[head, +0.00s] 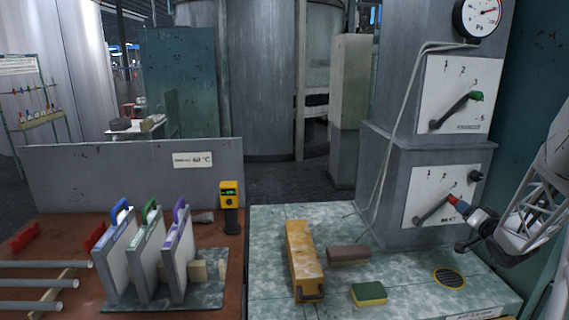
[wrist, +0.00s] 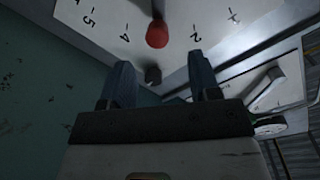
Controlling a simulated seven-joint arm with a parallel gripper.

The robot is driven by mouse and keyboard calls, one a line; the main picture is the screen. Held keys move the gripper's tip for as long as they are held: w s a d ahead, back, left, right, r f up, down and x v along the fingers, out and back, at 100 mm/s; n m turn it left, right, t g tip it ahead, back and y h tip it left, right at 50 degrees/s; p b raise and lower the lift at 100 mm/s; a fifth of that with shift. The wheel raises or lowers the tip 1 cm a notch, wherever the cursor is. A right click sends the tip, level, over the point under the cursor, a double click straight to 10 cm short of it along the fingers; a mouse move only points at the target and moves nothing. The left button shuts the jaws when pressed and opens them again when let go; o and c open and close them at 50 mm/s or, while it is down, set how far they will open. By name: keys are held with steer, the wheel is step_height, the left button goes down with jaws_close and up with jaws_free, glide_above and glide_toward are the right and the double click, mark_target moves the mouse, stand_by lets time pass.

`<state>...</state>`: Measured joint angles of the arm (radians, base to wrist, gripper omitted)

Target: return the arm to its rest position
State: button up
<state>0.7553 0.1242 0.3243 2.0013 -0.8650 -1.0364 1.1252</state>
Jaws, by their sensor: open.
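My gripper (head: 470,232) is at the right in the head view, close in front of the lower dial panel (head: 432,211) on the grey column. In the wrist view my gripper (wrist: 163,82) shows two dark fingers spread apart with nothing held between them. The red knob (wrist: 157,35) of the lower lever is just beyond the fingertips in that view. The same red knob (head: 454,200) shows near the gripper in the head view. Whether the fingers touch the knob cannot be told.
An upper panel (head: 440,75) has a green-tipped lever (head: 476,96); a pressure gauge (head: 482,14) sits above. The pale table (head: 385,222) holds a yellow block (head: 303,258), a brown block (head: 348,255) and a sponge (head: 369,293). Three panels with coloured handles (head: 151,212) stand at left.

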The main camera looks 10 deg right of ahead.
steer(key=s+a+r+n+g+h, duration=0.1)
steer(key=s+a+r+g, duration=0.1)
steer(key=a, duration=0.5)
steer(key=s+a+r+g+h, duration=0.1)
steer(key=s+a+r+g, duration=0.15)
steer(key=a, duration=0.55)
steer(key=s+a+r+n+g+h, duration=0.1)
steer(key=s+a+r+g, duration=0.15)
steer(key=a, duration=0.45)
steer(key=s+a+f+n+g+y, duration=0.1)
steer(key=s+a+g, duration=0.3)
steer(key=s+a, duration=0.8)
steer(key=s+a+n+g+y, duration=0.2)
steer(key=s+a+n+g, duration=0.2)
steer(key=s+a, duration=0.8)
steer(key=s, duration=0.5)
steer(key=shift+s+f+y, duration=0.3)
steer(key=shift+s+f, duration=0.1)
steer(key=shift+o, duration=0.3)
